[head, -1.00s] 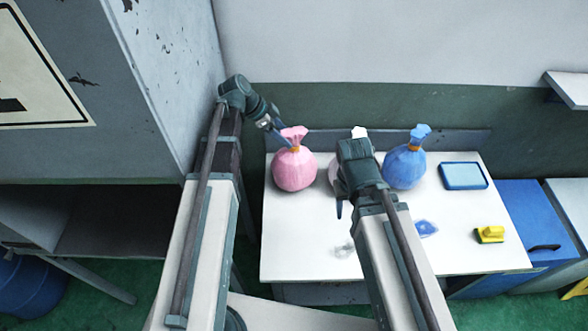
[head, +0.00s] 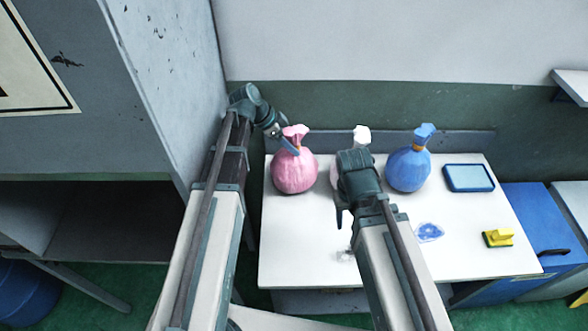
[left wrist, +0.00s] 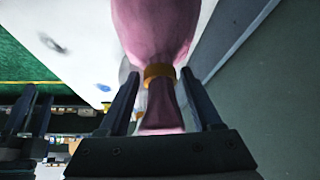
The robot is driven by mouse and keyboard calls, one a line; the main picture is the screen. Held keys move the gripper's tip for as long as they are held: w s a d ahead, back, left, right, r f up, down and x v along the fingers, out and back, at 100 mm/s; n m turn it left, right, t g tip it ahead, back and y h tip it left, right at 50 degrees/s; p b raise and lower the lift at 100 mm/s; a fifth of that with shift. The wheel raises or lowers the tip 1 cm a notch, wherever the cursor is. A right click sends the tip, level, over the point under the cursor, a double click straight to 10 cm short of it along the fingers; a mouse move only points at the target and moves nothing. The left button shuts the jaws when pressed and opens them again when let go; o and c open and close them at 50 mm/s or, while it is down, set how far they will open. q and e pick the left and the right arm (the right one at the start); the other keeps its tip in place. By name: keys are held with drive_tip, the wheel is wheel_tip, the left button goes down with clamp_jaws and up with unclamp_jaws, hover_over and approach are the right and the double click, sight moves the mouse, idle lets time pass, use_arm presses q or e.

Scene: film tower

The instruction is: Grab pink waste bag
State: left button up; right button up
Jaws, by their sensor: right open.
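The pink waste bag (head: 294,174) stands upright at the left back of the white table, tied with an orange band below its flared top. My left gripper (head: 291,144) is at its neck, coming from the left. In the left wrist view the bag's neck (left wrist: 160,115) lies between the two fingers (left wrist: 160,75), with a gap showing on both sides, so the gripper is open around it. My right gripper (head: 341,212) is open and empty over the table's middle, its fingers partly hidden by its own wrist.
A white bag (head: 362,135) stands mostly hidden behind my right arm. A blue bag (head: 408,170), a blue tray (head: 469,178), a yellow sponge (head: 498,238) and a blue stain (head: 429,232) are to the right. A tall grey cabinet (head: 150,70) is close left of my left arm.

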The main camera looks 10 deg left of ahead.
use_arm(q)
clamp_jaws()
idle(1.2)
